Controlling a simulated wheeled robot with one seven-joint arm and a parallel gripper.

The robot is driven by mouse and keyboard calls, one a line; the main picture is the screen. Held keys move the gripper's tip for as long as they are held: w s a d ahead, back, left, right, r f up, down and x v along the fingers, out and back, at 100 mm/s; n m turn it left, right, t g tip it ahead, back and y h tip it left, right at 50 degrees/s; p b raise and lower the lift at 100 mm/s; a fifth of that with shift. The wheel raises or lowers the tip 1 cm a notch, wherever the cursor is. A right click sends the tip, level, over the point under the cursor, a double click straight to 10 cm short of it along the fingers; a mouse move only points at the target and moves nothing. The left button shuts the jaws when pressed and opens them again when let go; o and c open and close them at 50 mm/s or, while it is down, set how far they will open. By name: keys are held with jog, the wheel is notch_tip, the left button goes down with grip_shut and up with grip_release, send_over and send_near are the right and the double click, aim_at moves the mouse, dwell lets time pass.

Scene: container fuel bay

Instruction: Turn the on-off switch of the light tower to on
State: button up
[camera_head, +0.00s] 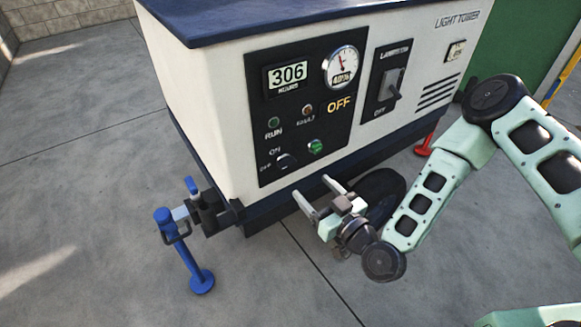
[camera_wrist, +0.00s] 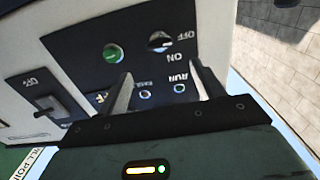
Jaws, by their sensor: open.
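The light tower (camera_head: 230,120) is a white cabinet with a dark blue top and a black control panel (camera_head: 322,128) on its front. The on-off switch (camera_head: 286,161) is a small dark knob at the panel's lower left, beside ON and OFF labels. It also shows in the wrist view (camera_wrist: 160,41), upside down, and its pointer seems to face OFF. The panel display reads OFF. My gripper (camera_head: 312,188) is open and empty, in front of and below the panel's lower edge, apart from the switch. In the wrist view its fingers (camera_wrist: 162,70) point toward the panel.
A green button (camera_head: 315,147) sits right of the switch. A lever switch (camera_head: 389,90) is farther right. A blue tow jack (camera_head: 180,250) stands at the lower left, and a dark wheel (camera_head: 380,190) is behind my gripper. The concrete floor at left is clear.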

aim_at(289, 164)
jog(key=b+x, duration=0.1)
jog(key=x, duration=0.9)
jog(key=shift+w+a, duration=0.2)
jog(key=c, duration=1)
